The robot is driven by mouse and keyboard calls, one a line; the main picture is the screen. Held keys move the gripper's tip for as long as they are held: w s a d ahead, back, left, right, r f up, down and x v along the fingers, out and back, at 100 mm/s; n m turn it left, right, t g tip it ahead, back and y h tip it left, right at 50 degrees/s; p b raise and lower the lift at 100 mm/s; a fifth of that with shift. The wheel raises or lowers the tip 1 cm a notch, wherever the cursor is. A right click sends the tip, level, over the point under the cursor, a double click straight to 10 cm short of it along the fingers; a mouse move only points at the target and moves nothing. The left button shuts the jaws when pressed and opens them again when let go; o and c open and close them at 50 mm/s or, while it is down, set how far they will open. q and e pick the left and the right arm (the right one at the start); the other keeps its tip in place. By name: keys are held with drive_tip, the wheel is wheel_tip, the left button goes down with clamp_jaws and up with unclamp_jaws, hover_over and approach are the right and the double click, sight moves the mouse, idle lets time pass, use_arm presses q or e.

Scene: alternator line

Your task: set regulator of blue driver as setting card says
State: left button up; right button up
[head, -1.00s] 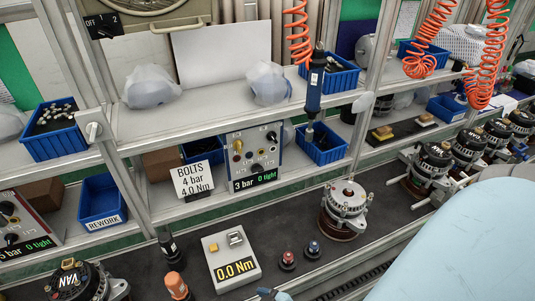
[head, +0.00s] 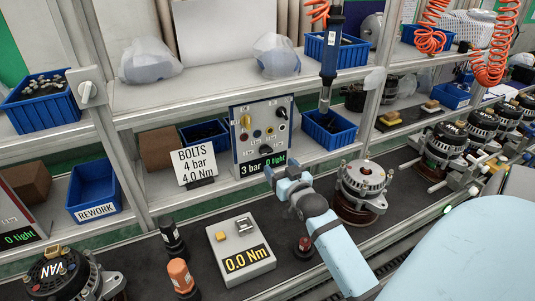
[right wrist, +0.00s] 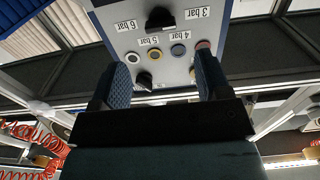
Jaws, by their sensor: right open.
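The regulator panel (head: 262,128) stands on the middle shelf, with a black knob, several coloured round controls and a display (head: 263,165) reading "3 bar 0 tight". The setting card (head: 194,165) left of it reads "BOLTS 4 bar 4.0 Nm". The blue driver (head: 330,52) hangs upright just right of the panel. My right gripper (head: 276,172) is in front of the panel's lower edge. In the right wrist view its open jaws (right wrist: 155,88) point at the panel (right wrist: 150,35), which appears inverted with labels from "3 bar" to "6 bar". Nothing is between the jaws. My left gripper is out of view.
A torque tester (head: 240,250) reading "0.0 Nm" sits on the bench below. An alternator (head: 362,185) stands right of my right arm. Blue bins (head: 331,140) and a REWORK bin (head: 95,190) flank the panel. Shelf posts (head: 377,100) stand either side.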

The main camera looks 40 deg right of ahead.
sight(268, 153)
drive_tip(key=x, duration=0.8)
drive_tip(key=shift+w+f, duration=0.1)
drive_tip(key=shift+w, duration=0.3)
drive_tip(key=c, duration=0.9)
